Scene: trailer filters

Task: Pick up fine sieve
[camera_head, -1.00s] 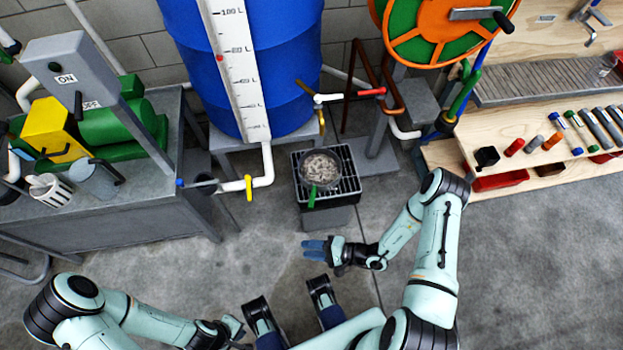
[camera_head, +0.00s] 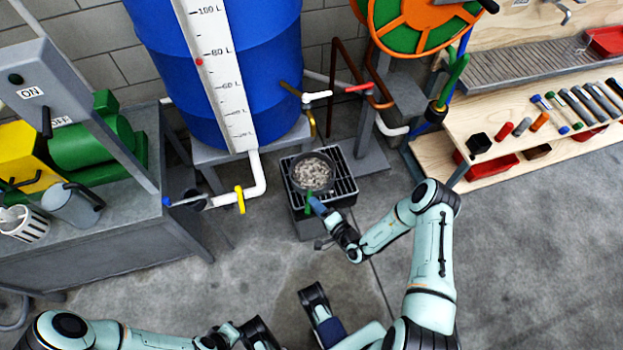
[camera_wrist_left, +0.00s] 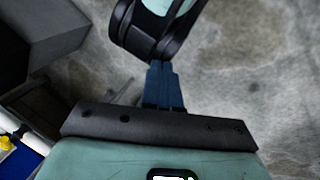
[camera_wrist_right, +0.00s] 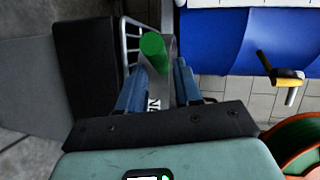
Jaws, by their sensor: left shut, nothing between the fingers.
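The fine sieve (camera_head: 312,172) is a round dark pan with pale grey bits in it and a green handle (camera_head: 308,203) pointing toward me. It sits on the black grate in the head view. My right gripper (camera_head: 314,203) is at the handle. In the right wrist view its blue fingers (camera_wrist_right: 158,82) stand apart on either side of a grey, lettered strip, with the green handle end (camera_wrist_right: 152,45) at the tips. I see no clear grip on it. My left gripper (camera_wrist_left: 163,68) is shut and empty, low in front of my body.
The black grate (camera_head: 345,190) stands on a grey block on the floor. A blue barrel (camera_head: 250,50) with a white pipe and yellow valve (camera_head: 239,200) is behind and left. A wooden shelf (camera_head: 500,165) stands at right. The floor at right is clear.

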